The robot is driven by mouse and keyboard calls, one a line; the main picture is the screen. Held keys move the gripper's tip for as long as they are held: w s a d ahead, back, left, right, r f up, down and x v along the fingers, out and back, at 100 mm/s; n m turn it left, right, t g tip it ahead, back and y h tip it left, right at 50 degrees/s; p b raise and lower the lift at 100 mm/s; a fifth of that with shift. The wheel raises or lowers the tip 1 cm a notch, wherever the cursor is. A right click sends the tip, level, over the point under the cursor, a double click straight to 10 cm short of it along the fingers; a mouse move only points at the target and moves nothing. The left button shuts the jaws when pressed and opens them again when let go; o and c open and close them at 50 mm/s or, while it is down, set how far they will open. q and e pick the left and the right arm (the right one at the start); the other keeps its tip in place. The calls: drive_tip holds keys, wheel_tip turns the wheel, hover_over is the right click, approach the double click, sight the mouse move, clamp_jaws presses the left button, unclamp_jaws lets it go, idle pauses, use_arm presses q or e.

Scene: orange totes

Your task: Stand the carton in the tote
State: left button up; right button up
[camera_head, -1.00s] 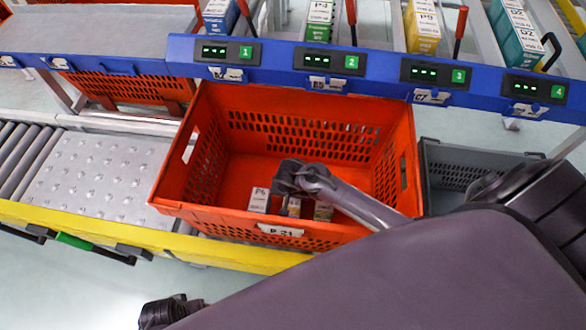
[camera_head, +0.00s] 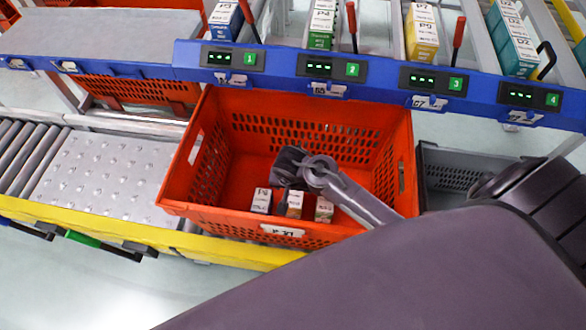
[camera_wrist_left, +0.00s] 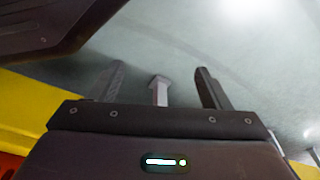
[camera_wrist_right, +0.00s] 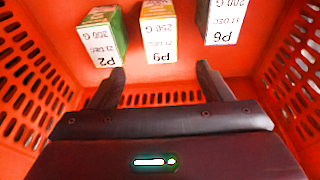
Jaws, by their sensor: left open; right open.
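The orange tote (camera_head: 185,180) stands on the conveyor line. Three small cartons form a row inside it by its near wall: a dark-sided P6 carton (camera_head: 261,201), an orange-sided P9 carton (camera_head: 295,204) and a green-sided P2 carton (camera_head: 324,210). The right wrist view shows the P2 (camera_wrist_right: 105,38), P9 (camera_wrist_right: 159,35) and P6 (camera_wrist_right: 222,25) cartons with their printed white faces towards me. My right gripper (camera_wrist_right: 162,78) is inside the tote, open and empty, with the P9 carton ahead of its gap. My left gripper (camera_wrist_left: 160,88) is open and empty over the floor.
A blue rail (camera_head: 280,63) with numbered displays runs behind the tote, with more cartons (camera_head: 421,35) on lanes above it. A grey tote (camera_head: 455,170) stands to the right. A yellow beam (camera_head: 130,232) runs along the front. The tote's middle and back floor look clear.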

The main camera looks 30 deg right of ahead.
use_arm(q)
drive_tip(key=shift+s+a+f, duration=0.15)
drive_tip(key=shift+s+f, duration=0.3)
drive_tip(key=shift+s, duration=0.15)
use_arm(e)
drive_tip(key=shift+v, duration=1.3)
use_arm(q)
drive_tip(key=shift+r, duration=0.1)
